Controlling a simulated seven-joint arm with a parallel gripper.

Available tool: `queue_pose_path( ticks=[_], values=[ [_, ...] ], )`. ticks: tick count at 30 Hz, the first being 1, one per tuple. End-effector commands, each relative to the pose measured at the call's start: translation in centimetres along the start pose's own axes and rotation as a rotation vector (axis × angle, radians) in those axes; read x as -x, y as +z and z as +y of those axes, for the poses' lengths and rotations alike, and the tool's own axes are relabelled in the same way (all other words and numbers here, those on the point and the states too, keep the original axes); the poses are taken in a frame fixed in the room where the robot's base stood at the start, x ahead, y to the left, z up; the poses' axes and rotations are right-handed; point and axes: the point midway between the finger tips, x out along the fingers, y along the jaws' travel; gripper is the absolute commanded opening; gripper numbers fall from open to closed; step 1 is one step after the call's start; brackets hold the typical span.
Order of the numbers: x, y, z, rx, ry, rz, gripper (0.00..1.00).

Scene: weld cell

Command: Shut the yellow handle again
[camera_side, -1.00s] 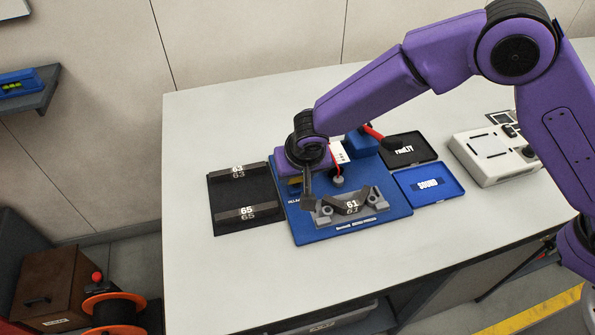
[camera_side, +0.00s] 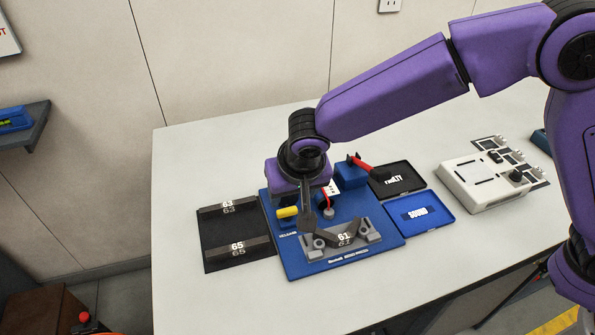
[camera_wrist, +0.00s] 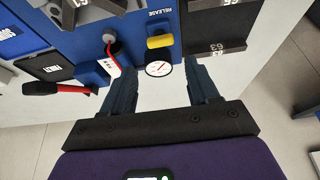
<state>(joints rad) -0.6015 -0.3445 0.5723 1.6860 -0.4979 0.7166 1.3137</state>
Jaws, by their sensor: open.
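The yellow handle (camera_side: 287,212) sticks out at the left of the blue fixture board (camera_side: 300,268), beside the RELEASE lettering. In the wrist view the yellow handle (camera_wrist: 160,42) lies just beyond my fingertips, next to a round white gauge (camera_wrist: 158,68). My gripper (camera_wrist: 160,75) is open and empty, with its two fingers on either side of the gauge. In the side view my gripper (camera_side: 307,218) hangs over the board, right of the yellow handle. I cannot tell whether it touches anything. A grey part marked 61 (camera_side: 345,242) sits at the board's front.
Dark racks marked 63 and 65 (camera_side: 235,252) lie left. FAULTY (camera_side: 392,182) and SOUND (camera_side: 421,212) trays and a white instrument (camera_side: 485,185) are right. The front table is clear.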

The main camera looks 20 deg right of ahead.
Motion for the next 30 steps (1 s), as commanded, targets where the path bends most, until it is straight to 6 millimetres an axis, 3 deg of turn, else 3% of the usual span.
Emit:
queue_pose_path(
  ticks=[6,12,18,30],
  values=[
    [4.6,0.0,-0.1,0.000,-0.004,0.002,0.60],
    [7.2,0.1,-0.1,0.000,-0.002,0.001,0.60],
    [8.2,0.1,-0.1,0.001,0.000,-0.001,0.60],
    [8.2,0.1,0.0,0.000,0.001,-0.001,0.60]
  ],
)
